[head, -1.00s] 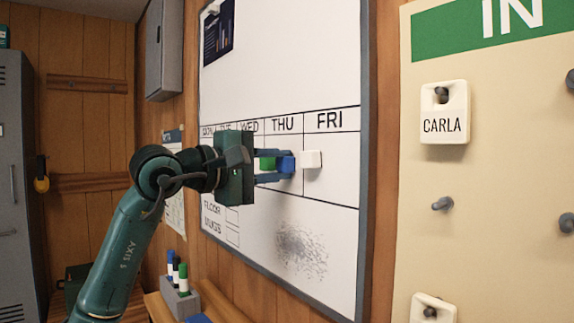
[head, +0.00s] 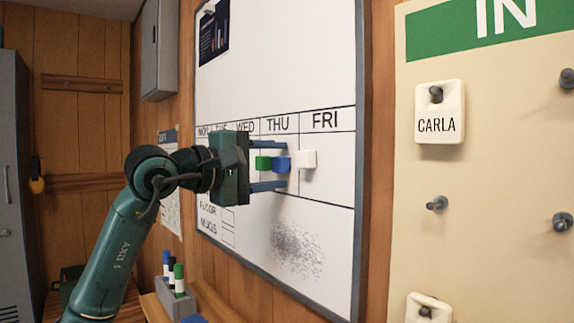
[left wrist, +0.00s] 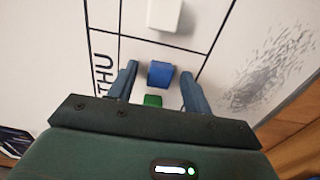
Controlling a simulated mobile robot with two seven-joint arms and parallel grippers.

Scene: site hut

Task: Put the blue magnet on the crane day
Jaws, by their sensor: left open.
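The blue magnet (head: 281,164) sits on the whiteboard (head: 330,235), in the row under the day names, in the THU column close to the FRI line. My left gripper (head: 284,165) is open, one finger above and one below the blue magnet, apart from both sides. In the left wrist view the blue magnet (left wrist: 160,74) stands between the spread fingers (left wrist: 160,70). The green magnet (head: 263,162) is just left of it, partly hidden by my gripper in the left wrist view (left wrist: 152,101). My right gripper is not in view.
A white magnet (head: 306,159) sits just right of the blue one, in the FRI column. A dark chart (head: 214,32) hangs at the board's top left, its text unreadable. A marker holder (head: 177,300) stands below. A pegboard with a CARLA tag (head: 438,113) is at right.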

